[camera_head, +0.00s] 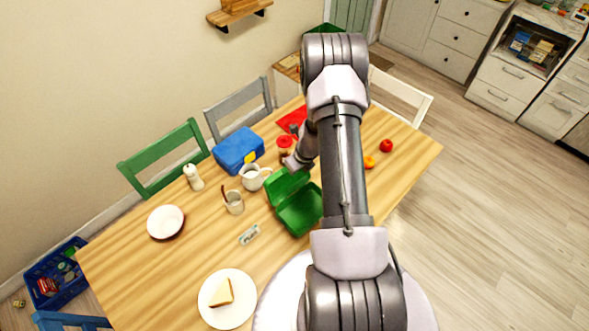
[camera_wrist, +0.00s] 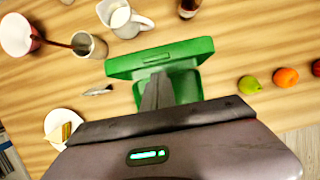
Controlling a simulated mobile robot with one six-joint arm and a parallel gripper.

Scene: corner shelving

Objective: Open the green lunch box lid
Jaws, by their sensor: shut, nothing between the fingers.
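The green lunch box (camera_head: 300,214) sits on the wooden table, left of my arm in the head view. Its lid (camera_head: 285,186) stands raised at the far-left side of the base, and the inside of the base shows. In the wrist view the lid (camera_wrist: 160,57) is a tilted green panel above the base (camera_wrist: 186,88). My gripper (camera_wrist: 158,78) is shut and empty, its fingertips in front of the lid in that view. In the head view my gripper (camera_head: 291,164) is by the lid's upper edge. I cannot tell whether it touches the lid.
A blue lunch box (camera_head: 238,150), a white jug (camera_head: 252,177), a cup with a utensil (camera_head: 234,203) and a red-capped bottle (camera_head: 284,144) stand nearby. A plate with cake (camera_head: 226,299) is nearer. Fruit (camera_wrist: 285,77) lies right of the box.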

